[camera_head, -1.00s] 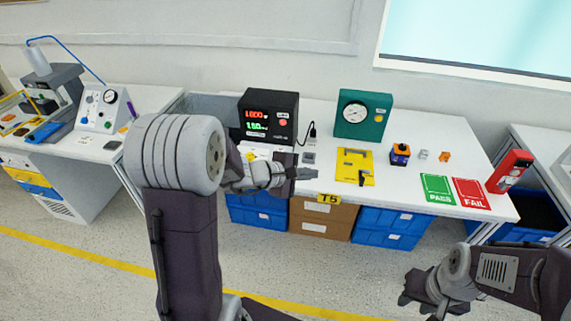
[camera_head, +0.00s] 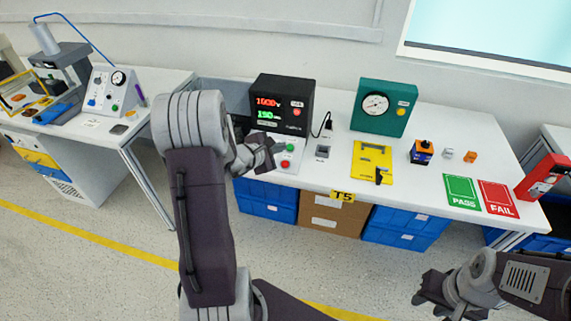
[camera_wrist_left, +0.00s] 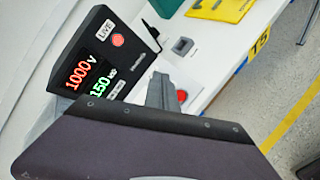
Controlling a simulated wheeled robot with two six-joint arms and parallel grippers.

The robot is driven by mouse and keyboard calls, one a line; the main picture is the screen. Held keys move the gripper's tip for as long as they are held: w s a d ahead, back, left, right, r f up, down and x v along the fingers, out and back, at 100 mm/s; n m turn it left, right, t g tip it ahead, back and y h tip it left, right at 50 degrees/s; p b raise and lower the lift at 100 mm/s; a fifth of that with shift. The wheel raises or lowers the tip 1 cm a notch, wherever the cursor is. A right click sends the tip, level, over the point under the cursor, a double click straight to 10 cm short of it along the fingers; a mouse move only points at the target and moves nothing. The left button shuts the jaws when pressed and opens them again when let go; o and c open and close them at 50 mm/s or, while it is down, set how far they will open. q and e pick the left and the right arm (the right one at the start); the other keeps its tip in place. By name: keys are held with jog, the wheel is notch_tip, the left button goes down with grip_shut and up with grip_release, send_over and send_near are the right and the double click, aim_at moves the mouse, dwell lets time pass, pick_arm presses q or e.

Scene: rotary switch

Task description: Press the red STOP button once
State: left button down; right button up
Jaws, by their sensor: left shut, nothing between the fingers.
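A red button (camera_head: 284,164) sits on a white box in front of the black tester (camera_head: 281,103), below a green button (camera_head: 290,147). The red button also shows in the left wrist view (camera_wrist_left: 182,96), just right of the fingers. I cannot read a label on it. My left gripper (camera_head: 279,149) is shut and empty, just above and left of the red button in the head view, with its arm coming over the table's front edge. I cannot tell whether it touches the box. My right gripper (camera_head: 434,294) hangs low at the right, away from the table; its finger gap is unclear.
The black tester shows lit digits and a round red lamp or button by a LIVE label. PASS (camera_head: 461,191) and FAIL (camera_head: 498,198) mats lie near the front.

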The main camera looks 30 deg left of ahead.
aim_at(285, 164)
pick_arm(q)
jog(key=f+b, duration=0.1)
jog(key=f, duration=0.1)
jog(key=w+f+b, duration=0.1)
jog(key=f+b, duration=0.1)
jog(key=f, duration=0.1)
jog(key=w+f+b, duration=0.1)
jog(key=f, duration=0.1)
jog(key=shift+a+f, duration=0.2)
jog(key=shift+f, duration=0.05)
jog(key=shift+w+f+b, duration=0.2)
jog(key=shift+f+b, duration=0.15)
jog(key=shift+b, duration=0.2)
dwell(1.3)
jog(key=shift+w+f+b, duration=0.15)
jog(key=shift+f+b, duration=0.25)
jog(key=shift+b, duration=0.4)
jog(key=shift+w+a+f+b, duration=0.1)
jog(key=shift+f+b, duration=0.3)
jog(key=shift+b, duration=0.25)
dwell(0.4)
dwell(0.3)
jog(key=shift+s+r, duration=0.25)
jog(key=shift+r, duration=0.55)
